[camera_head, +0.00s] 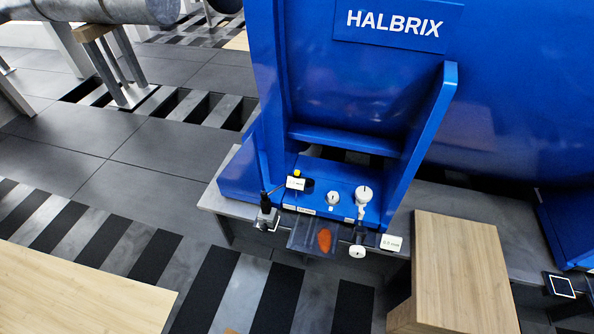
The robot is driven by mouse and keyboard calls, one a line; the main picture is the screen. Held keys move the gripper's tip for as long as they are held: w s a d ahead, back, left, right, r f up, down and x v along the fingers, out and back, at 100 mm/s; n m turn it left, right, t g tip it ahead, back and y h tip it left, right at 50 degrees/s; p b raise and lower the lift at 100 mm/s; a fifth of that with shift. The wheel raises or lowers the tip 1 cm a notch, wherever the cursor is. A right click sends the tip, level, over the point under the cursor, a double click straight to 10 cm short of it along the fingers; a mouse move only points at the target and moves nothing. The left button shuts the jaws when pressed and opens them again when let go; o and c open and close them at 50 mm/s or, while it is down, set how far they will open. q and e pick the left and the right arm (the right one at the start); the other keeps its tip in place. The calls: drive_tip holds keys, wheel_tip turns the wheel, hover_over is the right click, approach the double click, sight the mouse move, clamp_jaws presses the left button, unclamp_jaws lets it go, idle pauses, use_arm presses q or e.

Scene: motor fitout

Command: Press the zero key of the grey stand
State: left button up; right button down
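A small dark grey stand (265,216) with a thin black upright and a pale metal bracket is at the left front edge of the blue motor's foot. Next to it, a small white box (295,184) with a yellow top sits on the foot; whether it belongs to the stand I cannot tell. No zero key can be made out at this size. Two white round dials (333,197) and (363,194) stand further right on the foot. Neither of my grippers is in view.
The large blue HALBRIX motor (490,90) rests on a grey bench (440,196). A clear tray (300,238) with an orange piece (324,240), a white round part (357,251) and a white label card (391,242) are at the front edge. A wooden block (465,260) stands right.

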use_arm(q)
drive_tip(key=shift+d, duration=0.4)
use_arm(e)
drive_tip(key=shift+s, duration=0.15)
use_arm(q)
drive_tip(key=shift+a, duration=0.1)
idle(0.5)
